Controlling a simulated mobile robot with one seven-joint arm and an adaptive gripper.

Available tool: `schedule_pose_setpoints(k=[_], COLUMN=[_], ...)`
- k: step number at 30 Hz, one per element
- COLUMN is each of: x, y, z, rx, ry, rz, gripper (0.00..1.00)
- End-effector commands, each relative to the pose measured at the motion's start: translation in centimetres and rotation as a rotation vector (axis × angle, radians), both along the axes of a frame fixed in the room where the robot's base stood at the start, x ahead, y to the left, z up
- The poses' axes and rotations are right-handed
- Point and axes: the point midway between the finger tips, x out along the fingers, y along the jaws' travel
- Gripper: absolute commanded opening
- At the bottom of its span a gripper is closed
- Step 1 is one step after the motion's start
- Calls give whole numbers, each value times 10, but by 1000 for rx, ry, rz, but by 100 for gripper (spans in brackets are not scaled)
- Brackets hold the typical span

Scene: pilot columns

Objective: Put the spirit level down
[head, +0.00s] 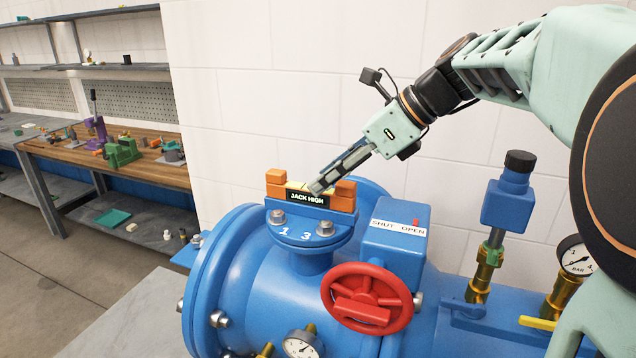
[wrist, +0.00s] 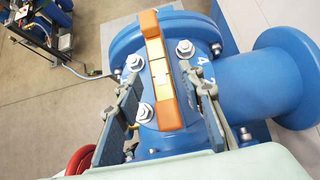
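The spirit level (head: 275,190) is an orange bar with a yellow middle and a dark display reading "JACK HIGH". It appears to lie on the blue top flange (head: 287,231) of the pipe fitting, among bolt heads. In the wrist view the level (wrist: 167,101) runs lengthwise between my fingers. My gripper (head: 319,187) reaches down from the upper right to the level. In the wrist view my gripper (wrist: 160,72) is open, one finger on each side of the level with a visible gap at both. The head view hides part of the level behind the fingers.
A red handwheel (head: 367,298) and a blue SHUT/OPEN box (head: 397,228) stand close to the flange. A wooden workbench (head: 165,175) with tools is far left.

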Motion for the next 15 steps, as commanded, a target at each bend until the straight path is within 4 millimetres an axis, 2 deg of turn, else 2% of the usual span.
schedule_pose_setpoints(k=[6, 15], x=[-11, -20], y=[-33, -56], z=[35, 59], rx=[0, 0], ry=[-3, 1], rz=[-3, -1], gripper=[36, 36])
